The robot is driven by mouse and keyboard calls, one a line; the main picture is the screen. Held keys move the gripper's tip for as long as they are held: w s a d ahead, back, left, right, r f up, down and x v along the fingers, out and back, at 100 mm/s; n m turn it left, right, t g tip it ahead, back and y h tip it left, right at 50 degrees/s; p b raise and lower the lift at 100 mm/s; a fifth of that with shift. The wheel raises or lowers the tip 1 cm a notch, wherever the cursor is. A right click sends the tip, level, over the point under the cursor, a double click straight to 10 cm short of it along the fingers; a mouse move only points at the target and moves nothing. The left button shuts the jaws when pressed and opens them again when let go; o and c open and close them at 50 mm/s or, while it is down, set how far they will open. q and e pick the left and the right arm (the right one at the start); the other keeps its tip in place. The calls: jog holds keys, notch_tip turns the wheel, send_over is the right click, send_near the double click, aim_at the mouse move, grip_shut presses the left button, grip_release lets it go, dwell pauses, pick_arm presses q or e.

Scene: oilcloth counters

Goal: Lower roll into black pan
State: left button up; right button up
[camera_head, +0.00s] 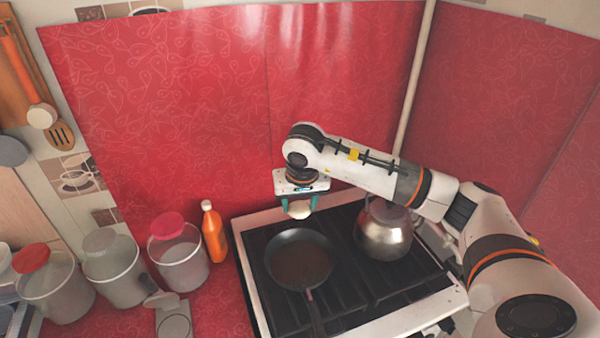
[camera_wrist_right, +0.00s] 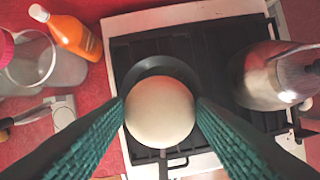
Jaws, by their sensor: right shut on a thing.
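The roll (camera_head: 299,209) is pale and round. My right gripper (camera_head: 299,205) is shut on it, and the teal fingers press on both sides of it. In the right wrist view the roll (camera_wrist_right: 159,112) sits between the two fingertips (camera_wrist_right: 160,108) and hides most of what is below. The black pan (camera_head: 301,260) stands on the stove with its handle toward the front. In the head view the roll is above the pan's far edge. In the wrist view only the pan's rim (camera_wrist_right: 160,64) and part of its handle show behind the roll. My left gripper is not in view.
A metal kettle (camera_head: 384,230) stands on the stove (camera_head: 262,318) right of the pan, beneath my right arm. An orange bottle (camera_head: 214,232) and several lidded jars, one with a pink lid (camera_head: 168,225), stand on the red counter at left. A red wall covering (camera_head: 170,110) rises behind.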

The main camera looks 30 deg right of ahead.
jog(key=shift+w+d+r, duration=0.1)
jog(key=shift+d+r, duration=0.05)
jog(key=shift+d, duration=0.05)
jog(key=shift+f, duration=0.35)
jog(key=b, duration=0.5)
send_over(300, 263)
notch_tip(300, 263, down, 9)
jog(key=shift+s+a, duration=0.25)
jog(key=shift+s, duration=0.2)
jog(key=shift+f+b, duration=3.55)
jog(key=shift+f, duration=0.2)
jog(key=shift+f+b, duration=2.2)
jog(key=shift+f, duration=0.3)
jog(key=o, duration=1.1)
